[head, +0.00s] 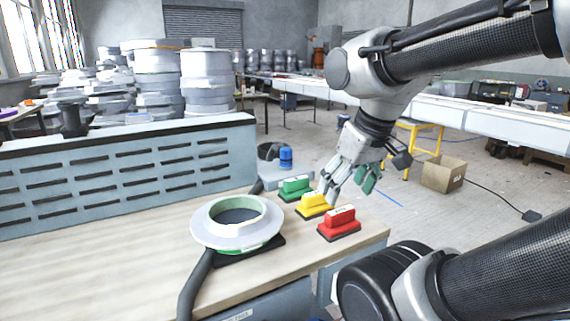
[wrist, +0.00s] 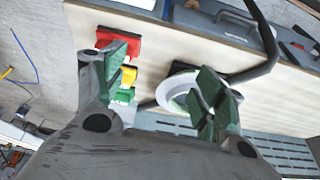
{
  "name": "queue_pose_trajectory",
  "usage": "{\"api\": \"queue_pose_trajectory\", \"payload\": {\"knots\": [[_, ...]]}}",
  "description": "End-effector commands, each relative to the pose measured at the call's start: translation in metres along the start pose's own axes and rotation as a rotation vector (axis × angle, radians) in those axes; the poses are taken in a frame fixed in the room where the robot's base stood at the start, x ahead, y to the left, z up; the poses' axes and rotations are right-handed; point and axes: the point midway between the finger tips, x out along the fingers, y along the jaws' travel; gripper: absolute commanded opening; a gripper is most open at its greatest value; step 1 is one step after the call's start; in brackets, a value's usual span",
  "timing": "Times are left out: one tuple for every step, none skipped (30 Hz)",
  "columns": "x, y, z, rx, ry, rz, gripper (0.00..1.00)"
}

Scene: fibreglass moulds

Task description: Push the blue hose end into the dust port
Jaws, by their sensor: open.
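A small blue cylinder (head: 286,158), which may be the hose end, stands on a pale grey surface beyond the table's far edge. A dark curved part lies just left of it; I cannot tell if it is a hose or the dust port. My gripper (head: 348,191) is open and empty, to the right of the blue cylinder and near the coloured blocks at the table's right edge. In the wrist view its green-padded fingers (wrist: 165,78) are spread wide with nothing between the pads. The blue cylinder cannot be made out in the wrist view.
Red (head: 339,224), yellow (head: 314,205) and green (head: 294,188) blocks stand in a row on the wooden table (head: 110,270). A white ring mould (head: 205,232) sits to their left, with a dark hose (head: 195,285) beside it. A slotted panel (head: 130,175) bounds the left side.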

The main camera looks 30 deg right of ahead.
Motion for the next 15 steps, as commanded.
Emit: {"api": "queue_pose_trajectory", "payload": {"knots": [[0.006,0.001,0.001,0.006,-0.031,0.002,0.71],[0.011,0.002,0.001,0.010,-0.051,0.003,0.71],[0.016,0.004,0.000,0.016,-0.080,0.005,0.71],[0.020,0.005,-0.002,0.021,-0.102,0.007,0.71],[0.024,0.006,-0.006,0.027,-0.123,0.008,0.71],[0.029,0.008,-0.013,0.034,-0.150,0.010,0.71],[0.033,0.009,-0.019,0.040,-0.170,0.011,0.71],[0.036,0.011,-0.027,0.046,-0.185,0.012,0.71],[0.042,0.014,-0.038,0.054,-0.203,0.014,0.71],[0.046,0.016,-0.047,0.060,-0.214,0.015,0.71],[0.051,0.018,-0.057,0.066,-0.223,0.016,0.71],[0.058,0.021,-0.071,0.073,-0.232,0.017,0.71],[0.063,0.024,-0.082,0.078,-0.236,0.018,0.71],[0.070,0.026,-0.093,0.084,-0.239,0.019,0.71],[0.078,0.030,-0.109,0.091,-0.242,0.020,0.71]]}}
